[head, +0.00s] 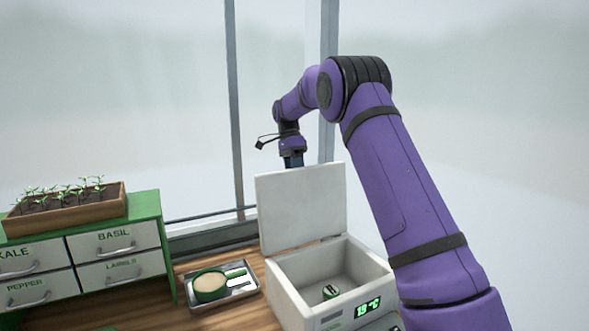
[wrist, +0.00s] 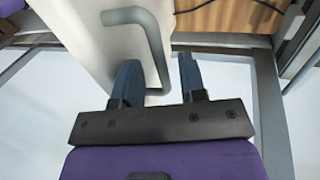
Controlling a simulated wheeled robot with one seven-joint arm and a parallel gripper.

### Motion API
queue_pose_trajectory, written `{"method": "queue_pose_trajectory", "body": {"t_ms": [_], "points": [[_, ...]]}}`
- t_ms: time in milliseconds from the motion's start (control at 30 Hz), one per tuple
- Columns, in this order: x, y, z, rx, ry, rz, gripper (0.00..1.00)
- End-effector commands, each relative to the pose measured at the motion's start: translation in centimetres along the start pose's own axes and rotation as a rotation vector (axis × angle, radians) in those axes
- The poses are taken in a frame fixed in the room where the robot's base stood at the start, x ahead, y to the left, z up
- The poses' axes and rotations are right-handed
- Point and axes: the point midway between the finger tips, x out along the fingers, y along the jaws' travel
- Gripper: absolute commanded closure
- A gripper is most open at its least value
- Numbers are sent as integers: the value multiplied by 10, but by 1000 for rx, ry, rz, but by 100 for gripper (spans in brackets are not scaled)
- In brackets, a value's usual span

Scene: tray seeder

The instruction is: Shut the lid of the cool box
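The white cool box (head: 290,300) stands on the wooden bench with its lid (head: 300,208) raised, roughly upright at the back. Inside lies a small green-and-white object (head: 330,292). The front display reads 19 °C. My gripper (head: 293,161) points down at the lid's top edge, on the far side; its fingertips are hidden there in the head view. In the wrist view my gripper (wrist: 158,75) is open, its two fingers apart. A grey-green bent handle (wrist: 155,45) on the pale lid (wrist: 85,45) shows between the fingers; I cannot tell whether they touch it.
A metal tray (head: 222,303) with a green-handled scoop (head: 210,287) stands left of the box. Further left is a green drawer cabinet (head: 150,215) with a seedling planter (head: 75,209) on top. A window frame (head: 235,110) rises behind the bench.

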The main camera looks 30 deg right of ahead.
Motion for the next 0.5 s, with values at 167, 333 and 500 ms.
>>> {"method": "queue_pose_trajectory", "body": {"t_ms": [167,333,500], "points": [[0,0,0,0,0,0,62],[0,0,0,0,0,0,92],[0,0,0,0,0,0,100]]}}
